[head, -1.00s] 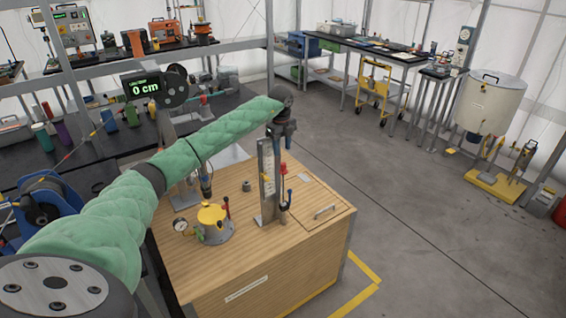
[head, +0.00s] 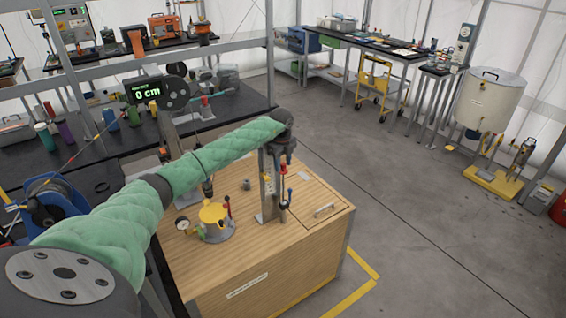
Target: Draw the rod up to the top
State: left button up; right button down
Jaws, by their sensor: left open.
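A slim upright stand (head: 267,190) with a metal column rises from the wooden cabinet top (head: 250,255). Beside the column are small red and blue handled parts (head: 287,196). I cannot tell clearly which part is the rod. My left arm in its green sleeve reaches over from the left. My left gripper (head: 283,160) points down at the top of the stand, open, and hides the upper part of the column. Whether its fingers touch anything is too small to tell. My right gripper is out of view.
A yellow-topped device (head: 213,216) with a round gauge (head: 183,224) stands left of the column. A small grey block (head: 246,184) lies behind it. The floor right of the cabinet is clear.

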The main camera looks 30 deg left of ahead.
pick_arm(q)
grip_shut()
notch_tip(320, 180, up, 12)
jog(key=shift+f, duration=0.15)
jog(key=shift+w, duration=0.1)
grip_release()
